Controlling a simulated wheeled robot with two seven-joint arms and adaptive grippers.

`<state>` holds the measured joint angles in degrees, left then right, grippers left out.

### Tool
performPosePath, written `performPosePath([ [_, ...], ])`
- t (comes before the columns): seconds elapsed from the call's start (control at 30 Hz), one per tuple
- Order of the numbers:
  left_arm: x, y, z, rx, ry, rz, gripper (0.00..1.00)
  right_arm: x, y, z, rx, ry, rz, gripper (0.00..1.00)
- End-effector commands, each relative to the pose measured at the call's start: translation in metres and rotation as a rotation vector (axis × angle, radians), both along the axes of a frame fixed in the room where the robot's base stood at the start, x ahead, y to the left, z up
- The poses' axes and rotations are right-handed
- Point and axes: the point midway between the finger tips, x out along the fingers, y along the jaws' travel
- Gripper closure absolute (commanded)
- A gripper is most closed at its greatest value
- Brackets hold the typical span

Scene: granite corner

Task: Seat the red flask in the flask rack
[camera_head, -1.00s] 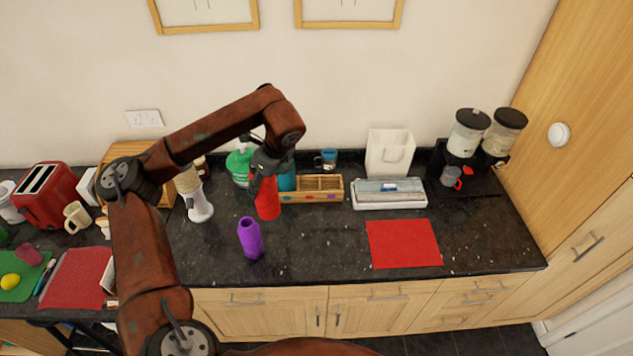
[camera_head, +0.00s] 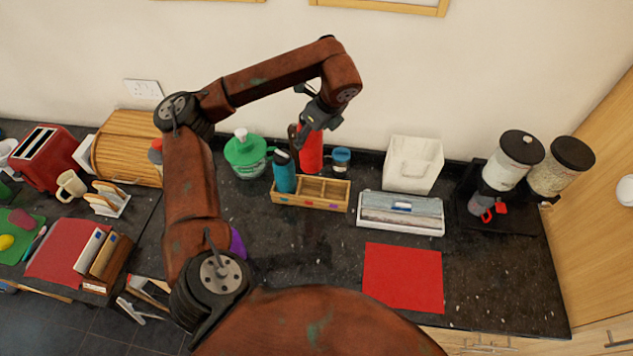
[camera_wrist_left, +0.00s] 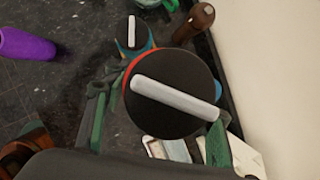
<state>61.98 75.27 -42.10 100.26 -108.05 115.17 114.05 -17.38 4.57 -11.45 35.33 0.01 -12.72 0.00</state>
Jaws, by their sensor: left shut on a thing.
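My left gripper (camera_head: 314,122) is shut on the red flask (camera_head: 311,153) near its top and holds it upright. In the left wrist view the red flask (camera_wrist_left: 172,110) shows its black lid and pale handle between the fingers. The wooden flask rack (camera_head: 310,207) stands on the counter. The teal flask (camera_head: 284,174) stands in its left compartment; the compartments to the right look empty. The red flask's bottom appears at the rack's back edge, right of the teal flask; its exact height is unclear. My right gripper is out of view.
A purple flask (camera_head: 237,243) is mostly hidden behind my arm. A brown mill (camera_wrist_left: 195,22) is near the teal flask. A white-grey box (camera_head: 400,213) and red mat (camera_head: 403,278) lie right.

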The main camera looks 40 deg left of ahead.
Motion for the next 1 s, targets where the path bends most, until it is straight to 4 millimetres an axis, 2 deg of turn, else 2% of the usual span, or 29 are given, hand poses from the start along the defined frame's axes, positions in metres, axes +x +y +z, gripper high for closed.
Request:
performPosePath([
  [0.2, -0.002, -0.001, -0.052, -0.003, 0.008, -0.001, 0.86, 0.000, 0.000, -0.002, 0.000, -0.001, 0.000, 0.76],
  [0.5, -0.001, 0.000, -0.116, -0.002, 0.002, 0.000, 0.86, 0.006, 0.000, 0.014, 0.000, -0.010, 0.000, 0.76],
  [0.6, -0.001, -0.001, -0.128, -0.002, 0.002, -0.001, 0.86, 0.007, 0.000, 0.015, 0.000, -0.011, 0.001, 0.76],
  [0.77, -0.001, 0.000, -0.137, -0.001, 0.001, 0.000, 0.86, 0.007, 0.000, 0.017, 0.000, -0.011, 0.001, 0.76],
  [1.0, -0.001, 0.000, -0.167, -0.002, 0.002, 0.001, 0.86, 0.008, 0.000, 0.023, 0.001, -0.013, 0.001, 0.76],
])
